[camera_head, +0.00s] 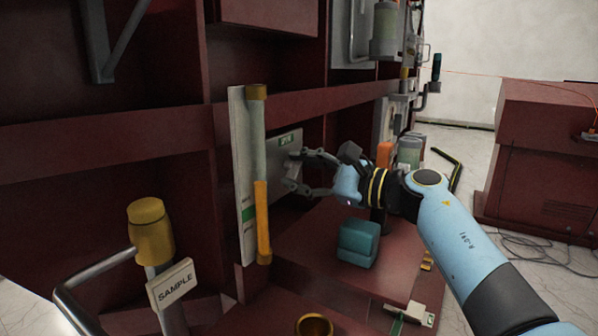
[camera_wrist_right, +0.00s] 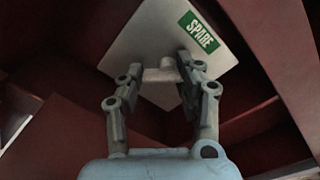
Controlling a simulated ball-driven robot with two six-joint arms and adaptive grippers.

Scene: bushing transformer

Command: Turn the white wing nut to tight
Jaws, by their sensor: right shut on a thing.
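The white wing nut (camera_wrist_right: 163,75) sits on a pale grey plate (camera_wrist_right: 150,45) with a green SPARE label (camera_wrist_right: 199,32). In the right wrist view its pale bar lies between my two fingers. My right gripper (camera_head: 296,171) reaches in from the right in the head view and is shut on the wing nut, close in front of the plate (camera_head: 285,146). In the head view the fingers hide the nut, and I cannot tell how tight it is. My left gripper is not in view.
A white panel with a grey and orange tube (camera_head: 262,215) stands just left of the plate. A teal block (camera_head: 358,243) sits on the red shelf below my right wrist. A yellow-capped post with a SAMPLE sign (camera_head: 174,284) stands at front left. Orange and green parts crowd behind my wrist.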

